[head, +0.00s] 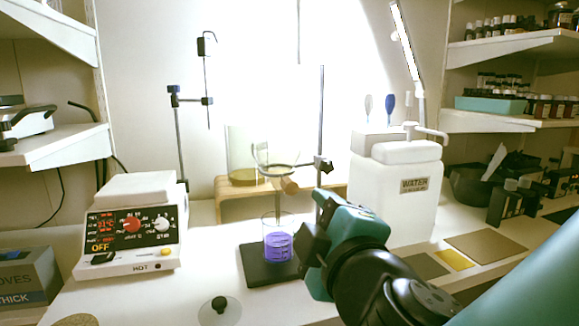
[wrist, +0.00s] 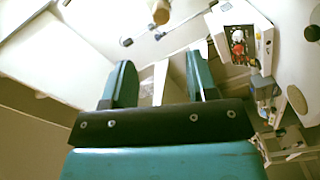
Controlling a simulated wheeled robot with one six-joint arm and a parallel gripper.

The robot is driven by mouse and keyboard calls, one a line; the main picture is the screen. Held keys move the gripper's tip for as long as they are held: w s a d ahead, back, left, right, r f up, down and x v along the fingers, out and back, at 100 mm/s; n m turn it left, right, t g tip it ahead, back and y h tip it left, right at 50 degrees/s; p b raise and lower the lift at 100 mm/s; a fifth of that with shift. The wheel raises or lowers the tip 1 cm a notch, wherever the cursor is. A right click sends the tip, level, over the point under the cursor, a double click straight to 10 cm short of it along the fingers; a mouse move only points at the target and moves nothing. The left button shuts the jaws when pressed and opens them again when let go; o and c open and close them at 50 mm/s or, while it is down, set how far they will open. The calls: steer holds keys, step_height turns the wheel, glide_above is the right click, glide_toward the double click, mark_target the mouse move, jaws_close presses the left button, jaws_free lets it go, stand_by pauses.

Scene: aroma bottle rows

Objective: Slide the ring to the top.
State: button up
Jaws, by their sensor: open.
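A ring (head: 278,168) holding a clear glass funnel sits partway up a thin dark upright rod (head: 322,110). A dark clamp (head: 325,167) joins it to the rod, and a wooden knob (head: 290,186) shows beside the ring. The rod's foot is hidden behind my gripper. A beaker of purple liquid (head: 278,244) stands below the ring on a black base (head: 258,272). My teal gripper (head: 314,242) is low, right of the beaker and below the clamp. In the wrist view my gripper (wrist: 160,76) has its two fingers apart, with nothing held. The ring is not clear there.
A hot plate (head: 132,225) stands left and a white water container (head: 398,190) right. A wooden stand (head: 232,187) with a large glass vessel (head: 242,150) is behind. Another stand rod (head: 181,140) rises back left.

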mark_target(292, 188)
steer(key=p+x, duration=0.7)
steer(key=x, duration=0.5)
steer(key=shift+w, duration=0.25)
steer(key=shift+w+a+f, duration=0.15)
steer(key=shift+w+f, duration=0.05)
steer(key=shift+w, duration=0.25)
